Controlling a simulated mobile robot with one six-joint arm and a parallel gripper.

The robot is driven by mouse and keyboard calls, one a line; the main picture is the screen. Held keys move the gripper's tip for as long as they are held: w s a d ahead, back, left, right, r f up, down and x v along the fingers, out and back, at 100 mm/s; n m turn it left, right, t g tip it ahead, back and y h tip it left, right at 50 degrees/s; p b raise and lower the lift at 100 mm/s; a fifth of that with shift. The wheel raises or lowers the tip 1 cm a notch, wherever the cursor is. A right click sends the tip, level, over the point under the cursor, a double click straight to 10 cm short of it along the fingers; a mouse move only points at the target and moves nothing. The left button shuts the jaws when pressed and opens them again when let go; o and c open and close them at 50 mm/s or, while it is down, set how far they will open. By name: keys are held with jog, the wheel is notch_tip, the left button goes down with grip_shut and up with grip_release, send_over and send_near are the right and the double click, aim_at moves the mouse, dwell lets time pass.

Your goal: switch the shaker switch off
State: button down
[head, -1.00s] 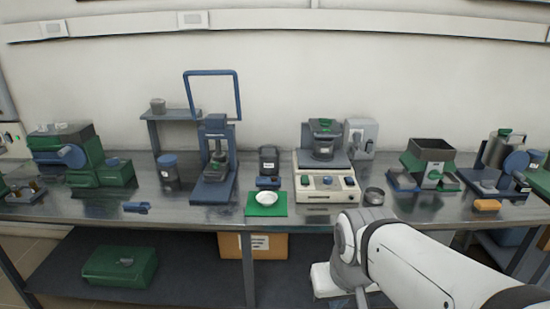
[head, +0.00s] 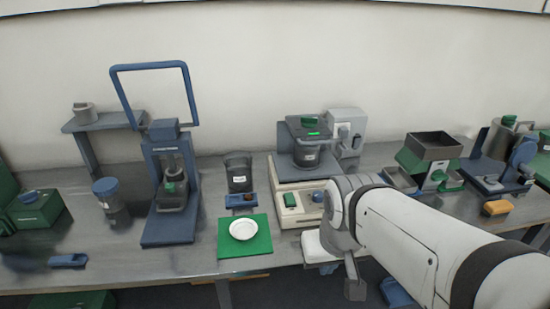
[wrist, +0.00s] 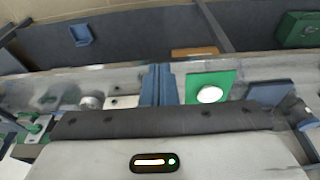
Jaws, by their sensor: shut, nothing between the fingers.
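The shaker (head: 285,172) stands on the bench in the head view, with a cream front panel, a dark pot on top and a label. Its green switch (head: 290,200) is at the panel's left, beside a dark knob (head: 318,196). My arm covers the panel's right end. My gripper (wrist: 158,85) shows in the wrist view as two blue fingers pressed together, empty. A light panel with small dark dots, likely the shaker's front, lies left of them; the green switch does not show there. In the head view the fingers cannot be made out.
A green mat (head: 227,245) with a white dish (head: 243,229) lies left of the shaker, close to my fingers in the wrist view. A blue press (head: 170,228) stands further left. An orange block (head: 497,207) lies at right.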

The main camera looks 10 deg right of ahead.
jog(key=shift+a, duration=0.1)
jog(key=w+t+p, duration=0.1)
jog(key=w+p, duration=0.4)
jog(key=w, duration=2.9)
jog(key=shift+d+r, duration=0.2)
jog(key=shift+d, duration=0.2)
jog(key=p, duration=0.3)
send_near(289, 195)
jog(key=x, duration=0.5)
jog(key=shift+w+d, duration=0.15)
jog(key=shift+x, duration=0.8)
